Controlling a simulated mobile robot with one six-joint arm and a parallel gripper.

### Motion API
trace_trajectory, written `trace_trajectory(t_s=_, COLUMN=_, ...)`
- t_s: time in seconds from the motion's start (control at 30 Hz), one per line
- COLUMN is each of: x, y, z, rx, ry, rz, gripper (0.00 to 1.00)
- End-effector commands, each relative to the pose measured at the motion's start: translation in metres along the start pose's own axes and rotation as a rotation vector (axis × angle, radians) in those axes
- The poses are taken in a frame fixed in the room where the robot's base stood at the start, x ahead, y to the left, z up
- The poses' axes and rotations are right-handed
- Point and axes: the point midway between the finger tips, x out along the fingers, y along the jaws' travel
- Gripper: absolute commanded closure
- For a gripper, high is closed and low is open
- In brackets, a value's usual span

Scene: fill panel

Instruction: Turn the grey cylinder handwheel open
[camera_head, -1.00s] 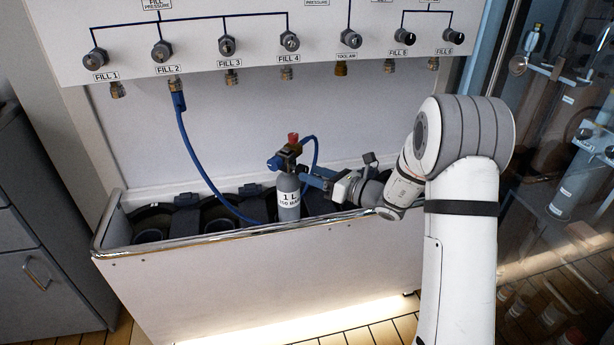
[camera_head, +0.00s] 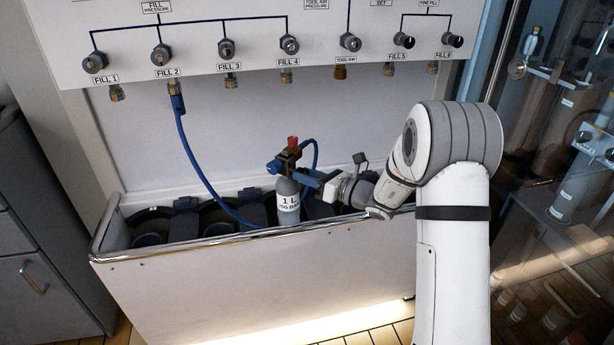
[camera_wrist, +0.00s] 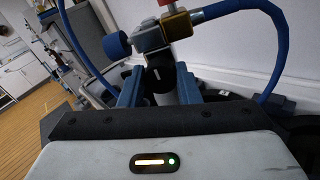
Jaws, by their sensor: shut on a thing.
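The grey cylinder (camera_head: 287,203), labelled 1 L, stands upright at the front of the trough. Its valve carries a blue knob (camera_head: 274,167) at the left and a red knob (camera_head: 293,141) on top. My gripper (camera_head: 304,179) reaches in from the right at valve height. In the wrist view, a dark handwheel (camera_wrist: 160,78) with a white mark sits between the blue fingers of my gripper (camera_wrist: 160,90), which are shut on it. The blue knob also shows there (camera_wrist: 117,44), outside the fingers. The handwheel is hidden in the head view.
A blue hose (camera_head: 190,150) hangs from FILL 2 into the trough (camera_head: 250,237), whose metal rim runs below my wrist. The fill panel (camera_head: 200,20) is behind. A glass cabinet (camera_head: 560,180) stands right.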

Motion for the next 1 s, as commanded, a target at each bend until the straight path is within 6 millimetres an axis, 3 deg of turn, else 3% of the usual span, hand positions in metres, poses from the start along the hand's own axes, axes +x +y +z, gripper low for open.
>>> trace_trajectory(t_s=0.47, x=0.0002, y=-0.0007, z=-0.0024, rx=-0.095, ry=0.003, rz=-0.002, gripper=0.93)
trace_trajectory(t_s=1.0, x=0.0005, y=-0.0003, z=-0.0052, rx=-0.567, ry=0.021, rz=-0.006, gripper=0.93)
